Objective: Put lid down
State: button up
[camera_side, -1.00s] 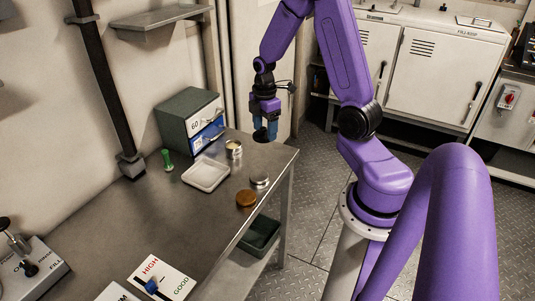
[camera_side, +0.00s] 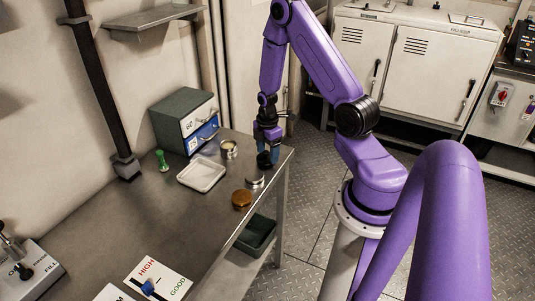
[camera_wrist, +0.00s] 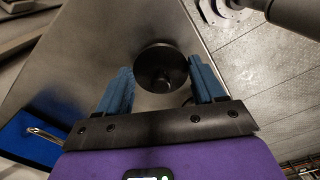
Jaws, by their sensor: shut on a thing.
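The lid is a round black disc with a small knob in its middle. In the wrist view the lid (camera_wrist: 162,62) sits between the blue fingertips of my gripper (camera_wrist: 163,82). In the side view my gripper (camera_side: 269,152) points down near the far right corner of the table, shut on the lid (camera_side: 264,160). The lid is low over the tabletop, and I cannot tell whether it touches it. A silver round tin (camera_side: 255,181) stands just in front of the lid. An open tin (camera_side: 229,149) stands to the left.
A white tray (camera_side: 202,175), an orange-brown disc (camera_side: 241,199) and a green stamp-like object (camera_side: 163,161) are on the table. A drawer box (camera_side: 183,119) stands at the back. The table's right edge is close to my gripper. A dark green bin (camera_side: 257,233) sits below.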

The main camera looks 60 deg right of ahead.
jog(key=shift+f, duration=0.6)
jog(key=shift+f, duration=0.1)
jog(key=o, duration=1)
